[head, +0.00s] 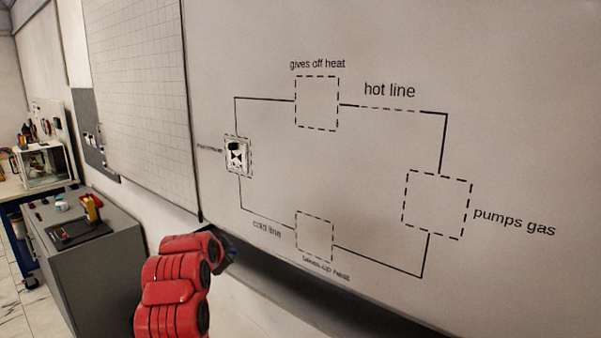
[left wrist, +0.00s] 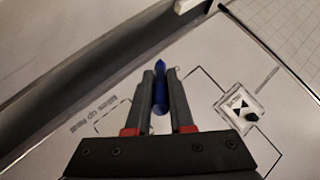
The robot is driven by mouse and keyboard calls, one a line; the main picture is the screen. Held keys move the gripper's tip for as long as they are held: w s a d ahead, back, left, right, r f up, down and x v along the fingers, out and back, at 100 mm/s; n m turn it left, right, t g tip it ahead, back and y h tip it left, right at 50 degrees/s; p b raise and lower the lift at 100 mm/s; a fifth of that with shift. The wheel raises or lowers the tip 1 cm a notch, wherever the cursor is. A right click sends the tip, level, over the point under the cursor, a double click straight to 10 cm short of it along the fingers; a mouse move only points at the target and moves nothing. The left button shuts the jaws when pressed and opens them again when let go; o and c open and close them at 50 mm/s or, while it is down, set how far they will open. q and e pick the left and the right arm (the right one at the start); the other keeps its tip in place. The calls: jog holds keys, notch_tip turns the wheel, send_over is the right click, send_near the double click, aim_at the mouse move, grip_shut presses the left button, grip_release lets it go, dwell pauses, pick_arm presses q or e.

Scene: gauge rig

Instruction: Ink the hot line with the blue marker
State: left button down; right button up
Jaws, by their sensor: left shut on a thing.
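The whiteboard (head: 330,150) carries a printed loop diagram. The hot line (head: 389,108) is a dashed gap in the upper right run, under the words "hot line", between the dashed "gives off heat" box (head: 317,103) and the right corner. My left gripper (head: 228,254) is low at the board's lower left edge, well below and left of the hot line. In the left wrist view, the left gripper (left wrist: 160,92) is shut on the blue marker (left wrist: 160,80), whose pointed end sticks out beyond the fingers. The marker is not clear in the head view. My right gripper is not in view.
A white card with a black symbol (head: 237,155) is on the loop's left side. A dashed "pumps gas" box (head: 437,204) is at right. A dark tray (head: 330,290) runs under the board. A grey cabinet (head: 95,265) stands at left.

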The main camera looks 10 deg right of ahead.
pick_arm(q)
jog(key=s+d+r+m+h+p, duration=0.1)
jog(key=s+d+r+m+h, duration=0.3)
jog(key=r, duration=0.7)
jog(key=s+d+r+m+h, duration=0.1)
jog(key=s+d+r+h, duration=0.4)
jog(key=r, duration=0.5)
jog(key=s+d+r+m+h+p, duration=0.1)
jog(key=s+d+r+m+h, duration=0.15)
jog(key=s+d+r, duration=0.6)
jog(key=w+d+r+p, duration=0.2)
jog(key=w, duration=0.5)
jog(key=shift+w+r+p, duration=0.25)
jog(key=shift+w+p, duration=0.05)
jog(key=shift+a, duration=0.1)
jog(key=shift+x, duration=0.9)
